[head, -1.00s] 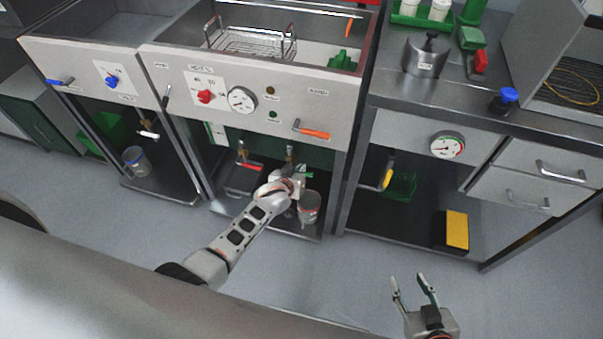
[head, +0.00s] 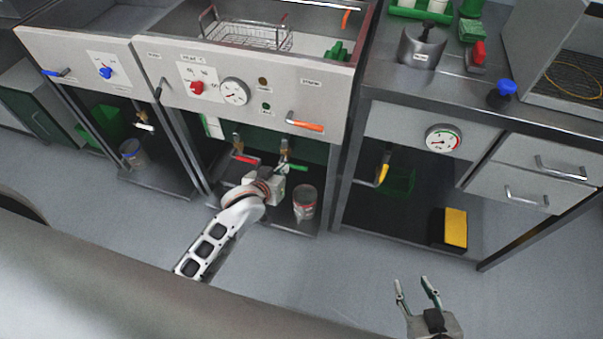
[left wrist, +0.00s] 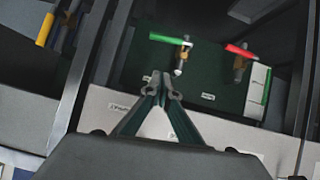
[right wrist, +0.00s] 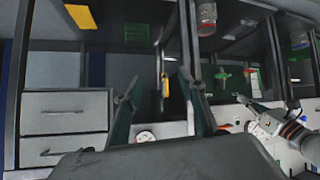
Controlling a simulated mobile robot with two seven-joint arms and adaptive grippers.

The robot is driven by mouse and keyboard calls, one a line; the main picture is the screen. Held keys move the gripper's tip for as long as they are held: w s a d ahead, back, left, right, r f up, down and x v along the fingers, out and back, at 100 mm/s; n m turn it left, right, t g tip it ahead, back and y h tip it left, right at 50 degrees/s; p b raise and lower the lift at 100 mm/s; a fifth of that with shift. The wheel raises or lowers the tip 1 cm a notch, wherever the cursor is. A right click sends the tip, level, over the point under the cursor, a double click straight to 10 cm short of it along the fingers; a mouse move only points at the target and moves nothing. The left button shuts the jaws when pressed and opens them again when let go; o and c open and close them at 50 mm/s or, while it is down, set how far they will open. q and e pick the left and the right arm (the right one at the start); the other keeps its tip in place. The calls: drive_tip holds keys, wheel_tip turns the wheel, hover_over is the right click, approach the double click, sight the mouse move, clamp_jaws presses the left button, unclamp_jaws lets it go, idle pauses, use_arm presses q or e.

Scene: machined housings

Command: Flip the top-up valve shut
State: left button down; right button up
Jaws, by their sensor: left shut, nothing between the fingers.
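Under the middle fryer are two small brass valves. One has a green lever (head: 293,167), also in the left wrist view (left wrist: 168,38); the other has a red lever (head: 245,159), also in the left wrist view (left wrist: 240,50). Both levers lie crosswise to their pipes. Their labels are too small to read, so I cannot tell which is the top-up valve. My left gripper (left wrist: 160,82) is shut and empty, its tips close to the green-levered valve; contact cannot be told. My right gripper (head: 415,287) is open and empty, out in front of the right-hand bench, also in its wrist view (right wrist: 160,82).
A grey container (head: 304,203) stands on the shelf right of my left gripper. An orange lever (head: 304,124) sticks out of the fryer front above. A yellow-handled valve (head: 384,173) hangs under the right bench, near a yellow box (head: 455,228). The floor in front is clear.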

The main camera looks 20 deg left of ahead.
use_arm(q)
drive_tip(key=b, duration=0.4)
hover_over(299, 168)
drive_tip(key=s+a, duration=0.1)
drive_tip(key=s, duration=0.2)
wheel_tip(299, 168, down, 6)
drive_tip(key=shift+w+f+b, duration=0.2)
drive_tip(key=shift+f+b, duration=0.25)
drive_tip(key=shift+f, duration=0.65)
drive_tip(key=shift+w+f, duration=0.15)
drive_tip(key=shift+f, duration=0.25)
drive_tip(key=shift+d+f+b, duration=0.1)
drive_tip(key=shift+f+b, duration=0.1)
drive_tip(key=shift+b, duration=0.1)
drive_tip(key=shift+w, duration=0.2)
drive_tip(key=shift+d+f, duration=0.25)
drive_tip(key=shift+f, duration=0.65)
use_arm(e)
drive_tip(key=f, duration=0.2)
drive_tip(key=d+f, duration=0.1)
drive_tip(key=shift+w+d+f, duration=0.1)
drive_tip(key=shift+w+f, duration=0.1)
drive_tip(key=shift+f, duration=0.2)
